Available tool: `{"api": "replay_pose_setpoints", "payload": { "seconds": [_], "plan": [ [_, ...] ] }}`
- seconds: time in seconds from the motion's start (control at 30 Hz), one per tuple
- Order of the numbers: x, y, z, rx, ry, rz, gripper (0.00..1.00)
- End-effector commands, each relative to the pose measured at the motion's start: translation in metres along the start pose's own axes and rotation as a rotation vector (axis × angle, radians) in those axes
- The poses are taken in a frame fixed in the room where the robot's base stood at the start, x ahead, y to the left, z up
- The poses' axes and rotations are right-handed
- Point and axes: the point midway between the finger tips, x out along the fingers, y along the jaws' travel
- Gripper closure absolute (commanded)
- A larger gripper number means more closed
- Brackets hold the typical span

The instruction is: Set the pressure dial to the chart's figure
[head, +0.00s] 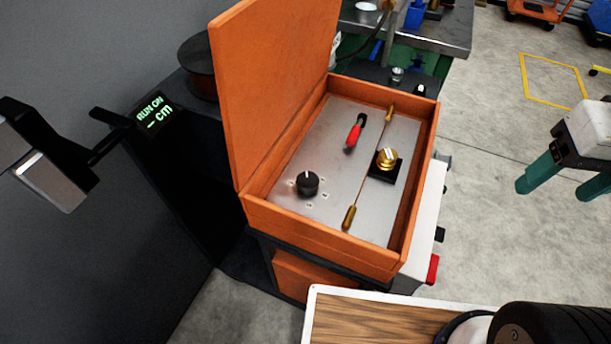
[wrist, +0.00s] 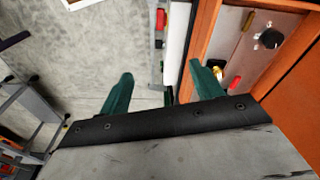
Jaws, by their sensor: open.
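A black round dial (head: 308,183) with small marks around it sits on the grey metal panel (head: 330,140) inside an open orange box (head: 325,245). It also shows in the wrist view (wrist: 271,38). I cannot read its marks or tell which of them it points to. No chart can be made out.
The panel also carries a red-handled lever (head: 354,133), a brass knob (head: 387,158) on a black square and a thin rod with brass ends (head: 349,217). The raised orange lid (head: 270,80) stands at the box's left. Open floor (head: 490,230) lies to the right.

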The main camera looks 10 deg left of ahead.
Motion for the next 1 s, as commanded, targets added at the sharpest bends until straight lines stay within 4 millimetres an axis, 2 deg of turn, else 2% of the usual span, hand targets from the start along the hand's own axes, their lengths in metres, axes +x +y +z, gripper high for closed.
{"api": "replay_pose_setpoints", "payload": {
  "seconds": [0.17,0.37,0.53,0.73,0.9,1.0],
  "plan": [
    [0.014,-0.023,-0.006,-0.118,-0.08,-0.009,0.36],
    [0.038,-0.079,-0.033,-0.306,-0.196,-0.002,0.36],
    [0.065,-0.141,-0.055,-0.373,-0.24,0.022,0.36],
    [0.106,-0.226,-0.066,-0.372,-0.246,0.054,0.36],
    [0.139,-0.289,-0.07,-0.289,-0.21,0.058,0.36],
    [0.148,-0.314,-0.085,-0.172,-0.162,0.032,0.36]
  ]
}}
